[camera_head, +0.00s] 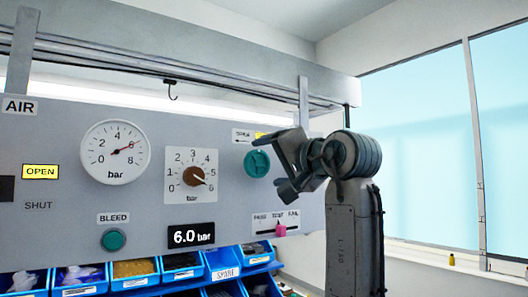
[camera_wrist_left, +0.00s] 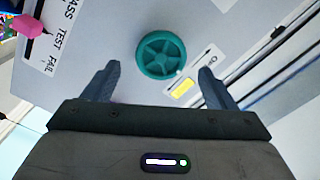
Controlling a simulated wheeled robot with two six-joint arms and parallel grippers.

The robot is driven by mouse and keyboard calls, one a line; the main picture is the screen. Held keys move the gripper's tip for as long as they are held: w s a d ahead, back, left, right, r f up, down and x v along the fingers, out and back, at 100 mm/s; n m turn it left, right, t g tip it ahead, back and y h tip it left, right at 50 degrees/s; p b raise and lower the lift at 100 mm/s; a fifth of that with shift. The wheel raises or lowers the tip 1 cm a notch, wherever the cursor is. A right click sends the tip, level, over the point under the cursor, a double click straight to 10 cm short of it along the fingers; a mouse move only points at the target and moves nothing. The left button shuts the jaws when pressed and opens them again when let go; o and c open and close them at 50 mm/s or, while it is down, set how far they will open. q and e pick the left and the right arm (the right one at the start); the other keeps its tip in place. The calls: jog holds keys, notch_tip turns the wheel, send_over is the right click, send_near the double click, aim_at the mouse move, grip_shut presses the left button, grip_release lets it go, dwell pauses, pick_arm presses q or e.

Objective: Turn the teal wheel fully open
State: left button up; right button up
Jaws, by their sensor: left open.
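The teal wheel (camera_head: 257,163) is a round spoked handwheel on the grey panel, right of the dials. In the left wrist view the wheel (camera_wrist_left: 161,54) shows face on, between and beyond the fingertips. My left gripper (camera_head: 275,165) is open and empty in front of the panel, just right of the wheel. In the left wrist view its two fingers (camera_wrist_left: 157,70) stand wide apart, and neither visibly touches the wheel. My right gripper is not in view.
A pink slider (camera_head: 280,230) sits below the wheel. A round gauge (camera_head: 115,152), a brown knob (camera_head: 194,176), a 6.0 bar display (camera_head: 191,236) and a green bleed button (camera_head: 113,240) are further left. Blue bins (camera_head: 222,265) line the bottom. A rail crosses above.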

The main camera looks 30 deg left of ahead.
aim_at(260, 163)
pick_arm(q)
jog(key=p+x, duration=0.1)
jog(key=x, duration=0.1)
jog(key=shift+a+r, duration=0.15)
jog(key=shift+a, duration=0.15)
jog(key=shift+w+a, duration=0.25)
jog(key=shift+a, duration=0.1)
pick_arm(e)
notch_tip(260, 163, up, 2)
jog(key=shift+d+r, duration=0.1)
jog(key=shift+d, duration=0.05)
pick_arm(q)
jog(key=c, duration=1)
